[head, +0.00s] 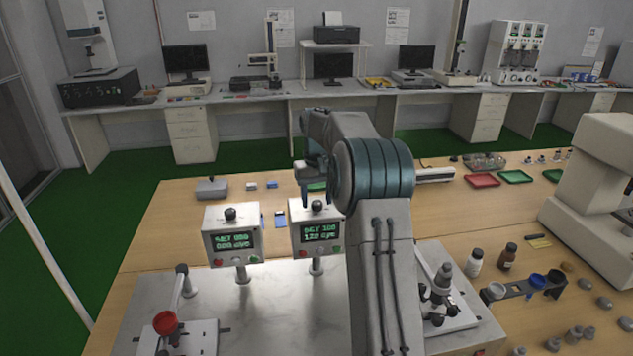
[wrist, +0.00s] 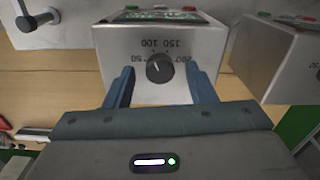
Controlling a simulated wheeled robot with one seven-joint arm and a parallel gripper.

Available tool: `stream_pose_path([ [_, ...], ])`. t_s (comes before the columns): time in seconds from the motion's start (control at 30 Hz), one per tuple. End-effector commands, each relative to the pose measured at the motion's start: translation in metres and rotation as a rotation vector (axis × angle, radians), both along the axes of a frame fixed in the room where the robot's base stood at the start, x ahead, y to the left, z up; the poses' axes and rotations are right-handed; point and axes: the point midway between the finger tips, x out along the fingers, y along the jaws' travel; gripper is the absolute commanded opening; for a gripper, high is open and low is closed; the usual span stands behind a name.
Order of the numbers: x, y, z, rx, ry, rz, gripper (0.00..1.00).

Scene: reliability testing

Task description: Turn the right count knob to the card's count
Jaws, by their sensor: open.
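The right counter box (head: 316,236) has a green display that reads SET 100 above a count of about 120. Its black count knob (wrist: 159,69) shows in the wrist view, with upside-down marks 50, 100, 150 and 200 around it. The knob's white line points toward the 100 mark. My gripper (wrist: 160,76) is open, with one blue finger on each side of the knob and gaps between. In the head view my arm partly covers the area right of this box. A small blue card-like piece (head: 280,220) lies behind the boxes; no count is readable on it.
The left counter box (head: 232,242) stands close beside, reading about SET 050; it is at the right in the wrist view (wrist: 272,55). A lever fixture with a red knob (head: 165,322) is front left. Bottles (head: 474,263) and a dark holder (head: 525,287) stand at right.

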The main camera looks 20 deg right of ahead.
Motion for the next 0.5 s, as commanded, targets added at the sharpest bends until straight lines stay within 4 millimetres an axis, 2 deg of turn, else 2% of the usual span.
stream_pose_path([
  [0.17, 0.001, 0.000, 0.029, -0.001, -0.007, 0.000, 0.50],
  [0.5, 0.001, 0.000, 0.099, -0.001, -0.006, 0.000, 0.50],
])
